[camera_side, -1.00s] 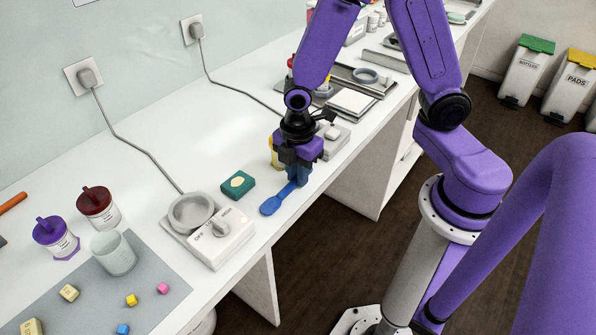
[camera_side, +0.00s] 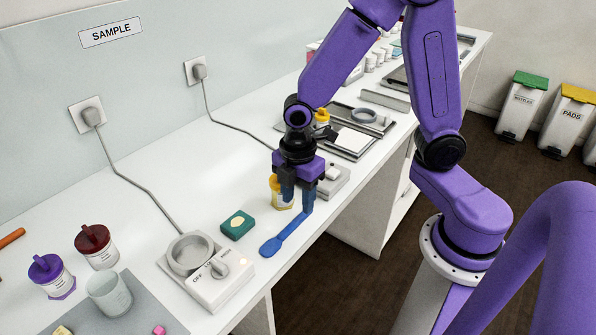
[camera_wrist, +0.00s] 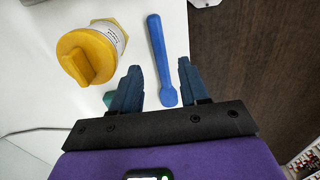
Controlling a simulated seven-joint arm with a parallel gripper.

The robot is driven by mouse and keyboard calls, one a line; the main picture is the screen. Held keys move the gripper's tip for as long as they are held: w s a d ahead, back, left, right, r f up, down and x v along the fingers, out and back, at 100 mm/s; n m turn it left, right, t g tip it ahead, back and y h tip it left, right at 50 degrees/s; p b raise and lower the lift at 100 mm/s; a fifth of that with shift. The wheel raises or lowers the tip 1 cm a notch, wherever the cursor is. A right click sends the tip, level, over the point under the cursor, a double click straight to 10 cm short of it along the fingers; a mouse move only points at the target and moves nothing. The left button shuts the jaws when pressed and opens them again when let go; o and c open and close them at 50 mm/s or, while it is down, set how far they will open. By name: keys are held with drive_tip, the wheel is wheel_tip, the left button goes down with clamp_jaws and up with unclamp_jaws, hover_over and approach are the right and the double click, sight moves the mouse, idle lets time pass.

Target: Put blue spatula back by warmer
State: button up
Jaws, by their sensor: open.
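The blue spatula (camera_side: 283,236) lies flat on the white bench near its front edge, bowl end toward the lower left. To its left is a white unit with an OFF-marked knob (camera_side: 222,282) and a grey round dish (camera_side: 190,254), which looks like the warmer. The spatula lies apart from it. My gripper (camera_side: 297,204) is open and empty at the handle end of the spatula. In the wrist view, the spatula (camera_wrist: 158,50) shows in the gap between my open fingers (camera_wrist: 158,66). Exact height of the fingertips above the handle is hard to tell.
A yellow-lidded jar (camera_side: 281,190) stands close to my fingers; it also shows in the wrist view (camera_wrist: 88,58). A green block (camera_side: 237,224) lies between jar and warmer. Another white unit (camera_side: 327,180) sits behind my gripper. A glass beaker (camera_side: 109,294) stands at left.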

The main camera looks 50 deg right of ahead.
sight(297, 219)
wheel_tip(297, 219, up, 6)
drive_tip(key=s+d+r+m, duration=0.1)
drive_tip(key=s+m, duration=0.1)
drive_tip(key=s, duration=0.6)
drive_tip(key=s+d+r+m, duration=0.1)
drive_tip(key=s+d+m, duration=0.1)
drive_tip(key=s, duration=0.6)
drive_tip(key=shift+d+r+m, duration=0.15)
drive_tip(key=shift+r+m, duration=0.2)
drive_tip(key=shift+m, duration=0.35)
idle(1.2)
